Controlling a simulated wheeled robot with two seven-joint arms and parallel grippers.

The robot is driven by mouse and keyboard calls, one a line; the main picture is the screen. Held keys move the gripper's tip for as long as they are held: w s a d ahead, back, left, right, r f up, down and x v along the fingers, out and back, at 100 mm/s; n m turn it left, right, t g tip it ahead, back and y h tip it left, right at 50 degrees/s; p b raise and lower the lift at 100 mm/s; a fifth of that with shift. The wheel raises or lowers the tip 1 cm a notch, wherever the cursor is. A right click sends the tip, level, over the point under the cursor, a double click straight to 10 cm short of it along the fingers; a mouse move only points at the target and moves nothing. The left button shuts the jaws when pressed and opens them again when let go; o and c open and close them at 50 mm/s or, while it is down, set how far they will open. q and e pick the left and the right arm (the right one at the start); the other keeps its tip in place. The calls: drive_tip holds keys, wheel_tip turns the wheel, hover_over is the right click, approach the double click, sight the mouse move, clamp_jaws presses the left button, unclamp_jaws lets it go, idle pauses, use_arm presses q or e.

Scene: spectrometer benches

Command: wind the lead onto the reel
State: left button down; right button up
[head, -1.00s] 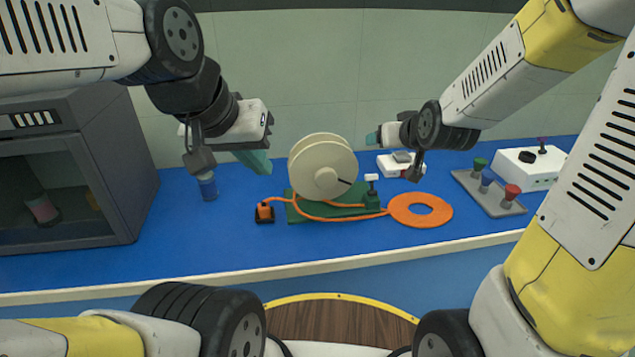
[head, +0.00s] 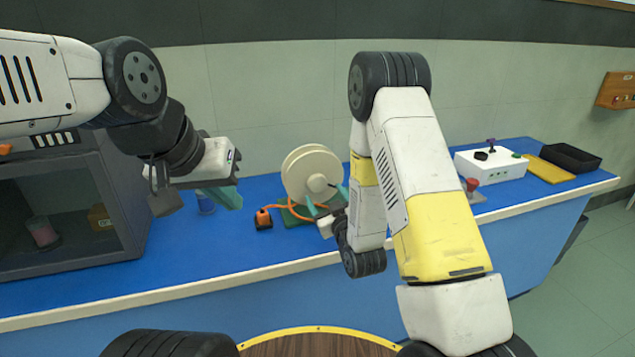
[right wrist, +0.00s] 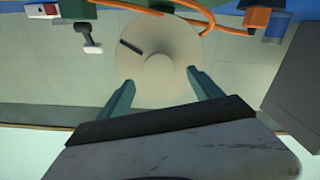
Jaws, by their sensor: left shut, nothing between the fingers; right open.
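The cream reel (head: 306,165) stands upright on a green base (head: 288,212) on the blue bench. The orange lead (head: 283,209) runs along the base from an orange plug block (head: 263,218). My right gripper (head: 325,196) is open in front of the reel. In the right wrist view its fingers (right wrist: 162,88) lie either side of the reel's hub (right wrist: 165,72), with nothing between them; contact is unclear. That view also shows a dark slot (right wrist: 130,46) in the reel's face (right wrist: 140,82). My left gripper (head: 220,197) is shut and empty, left of the reel. My right arm hides the coiled lead.
A grey cabinet (head: 125,190) fills the left end. A white control box (head: 490,167), yellow pad (head: 548,169) and black tray (head: 571,157) are on the right.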

sight(318, 185)
drive_tip(key=x, duration=0.6)
drive_tip(key=shift+w, duration=0.3)
clamp_jaws()
